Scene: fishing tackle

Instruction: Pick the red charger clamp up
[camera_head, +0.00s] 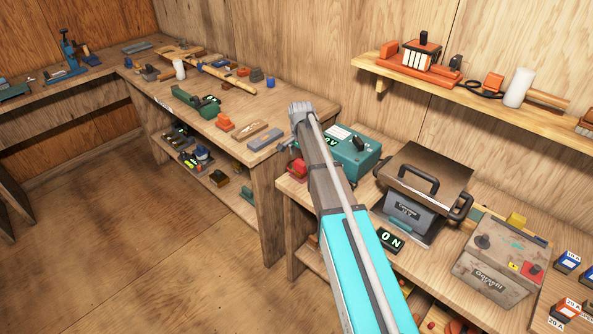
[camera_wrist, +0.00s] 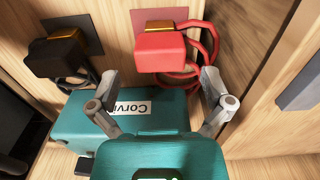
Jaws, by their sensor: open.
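The red charger clamp (camera_wrist: 160,50) is in the upper middle of the wrist view, with its red cable (camera_wrist: 212,45) looped at its right. In the head view the red clamp (camera_head: 297,168) shows just left of my arm, at the left end of the right bench. My gripper (camera_wrist: 160,80) is open, its fingers apart and empty, with the clamp ahead between and beyond the fingertips. The teal charger (camera_wrist: 120,112) lies below the fingers, and it also shows in the head view (camera_head: 358,160). My fingers are not clearly visible in the head view.
A black clamp (camera_wrist: 58,56) with a dark cable is left of the red one. A wooden post or panel (camera_wrist: 250,50) rises close on the right. A lidded metal case (camera_head: 425,185) and a worn battery (camera_head: 498,265) stand farther right on the bench.

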